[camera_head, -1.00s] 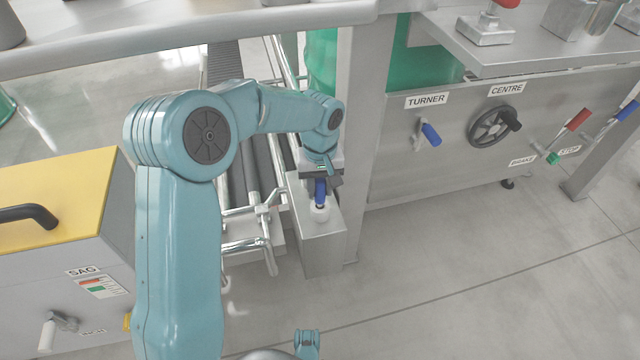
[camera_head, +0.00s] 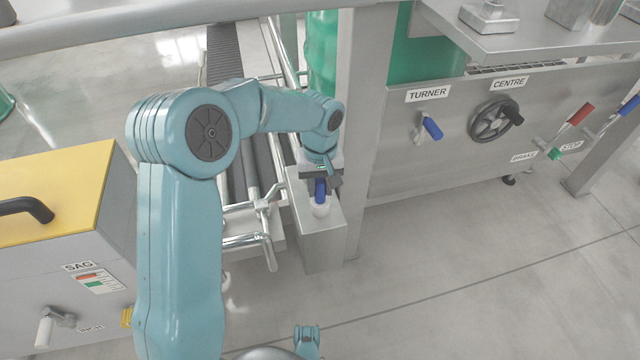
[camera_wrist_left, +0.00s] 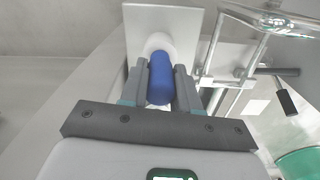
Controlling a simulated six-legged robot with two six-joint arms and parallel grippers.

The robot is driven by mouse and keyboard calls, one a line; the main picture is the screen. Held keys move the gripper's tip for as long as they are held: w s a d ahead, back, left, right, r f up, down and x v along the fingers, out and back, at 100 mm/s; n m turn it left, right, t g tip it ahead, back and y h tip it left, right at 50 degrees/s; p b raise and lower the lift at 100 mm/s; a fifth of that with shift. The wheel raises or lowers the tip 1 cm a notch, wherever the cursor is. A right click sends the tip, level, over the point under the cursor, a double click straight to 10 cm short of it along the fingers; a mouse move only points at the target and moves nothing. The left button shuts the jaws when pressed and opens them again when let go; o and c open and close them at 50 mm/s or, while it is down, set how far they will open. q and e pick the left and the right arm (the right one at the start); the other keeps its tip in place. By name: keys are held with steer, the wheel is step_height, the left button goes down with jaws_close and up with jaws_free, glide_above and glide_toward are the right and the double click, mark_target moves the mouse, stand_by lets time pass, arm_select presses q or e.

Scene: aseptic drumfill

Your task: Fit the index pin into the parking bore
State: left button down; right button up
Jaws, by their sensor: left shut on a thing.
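The index pin (camera_head: 320,190) has a blue grip above a white collar. It stands upright at the top of a grey metal box post (camera_head: 322,240). In the left wrist view the blue grip (camera_wrist_left: 160,80) lies between my two fingers. My left gripper (camera_head: 321,180) is shut on the blue grip from above. The white collar (camera_wrist_left: 159,43) shows beyond the grip, against the post's plate (camera_wrist_left: 133,45). The bore itself is hidden, and I cannot tell how deep the pin sits. My right gripper is not in view.
A roller conveyor (camera_head: 228,60) runs behind my left arm, with bent metal rails (camera_head: 262,235) close to the post. The machine panel (camera_head: 400,165) with a handwheel (camera_head: 493,120) and levers stands to the right. A yellow-topped cabinet (camera_head: 50,195) is at left. Floor in front is clear.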

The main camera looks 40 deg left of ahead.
arm_select(q)
steer(key=c, duration=0.7)
jaws_free()
steer(key=shift+c, duration=0.2)
step_height(320, 180, up, 7)
steer(key=p, duration=0.3)
steer(key=shift+f+p, duration=0.1)
steer(key=shift+p, duration=0.2)
steer(key=shift+r, duration=0.4)
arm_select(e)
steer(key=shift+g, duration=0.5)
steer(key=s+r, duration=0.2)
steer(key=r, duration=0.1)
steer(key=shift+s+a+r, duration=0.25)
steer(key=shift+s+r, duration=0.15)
arm_select(q)
steer(key=shift+f, duration=0.1)
